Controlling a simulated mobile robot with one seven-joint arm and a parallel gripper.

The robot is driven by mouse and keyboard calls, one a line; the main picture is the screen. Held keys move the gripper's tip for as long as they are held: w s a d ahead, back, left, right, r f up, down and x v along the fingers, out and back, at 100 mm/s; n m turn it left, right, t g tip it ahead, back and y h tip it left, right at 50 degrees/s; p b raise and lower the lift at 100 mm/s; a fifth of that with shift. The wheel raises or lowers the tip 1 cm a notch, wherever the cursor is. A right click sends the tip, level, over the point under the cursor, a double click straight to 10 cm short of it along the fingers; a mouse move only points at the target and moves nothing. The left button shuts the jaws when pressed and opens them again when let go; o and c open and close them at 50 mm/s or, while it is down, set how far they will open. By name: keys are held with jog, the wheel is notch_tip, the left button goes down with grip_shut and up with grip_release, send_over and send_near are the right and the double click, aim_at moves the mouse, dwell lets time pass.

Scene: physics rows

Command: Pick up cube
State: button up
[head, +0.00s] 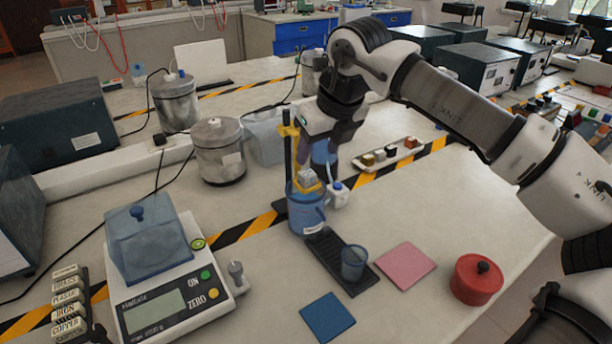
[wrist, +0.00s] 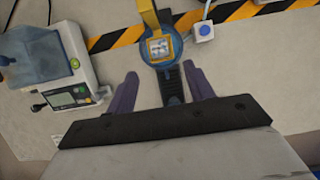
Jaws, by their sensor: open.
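A small grey cube (head: 308,178) shows at the top of a blue transparent vessel (head: 306,214), beside a yellow clamp on an upright stand. In the wrist view the cube (wrist: 160,48) appears within the vessel's round outline; I cannot tell whether it rests inside or at the rim. My gripper (head: 326,158) is above the vessel, pointing down, with its purple fingers apart and nothing between them. In the wrist view the open fingers of my gripper (wrist: 160,76) lie either side of the black stand base, and the cube is just beyond the fingertips.
A white tray (head: 408,160) with several small blocks lies behind. A small blue cup (head: 354,262) stands on the black base. A balance (head: 165,285), pink mat (head: 405,267), blue mat (head: 327,317) and red lidded pot (head: 477,280) are nearby. Metal cans stand at the left.

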aim_at(307, 173)
jog(key=x, duration=0.2)
jog(key=p+x, duration=0.1)
jog(key=x, duration=0.5)
jog(key=shift+w+a+p, duration=0.2)
jog(key=shift+w+p, duration=0.05)
jog(key=shift+p, duration=0.05)
jog(key=c, duration=1.1)
jog(key=shift+r, duration=0.15)
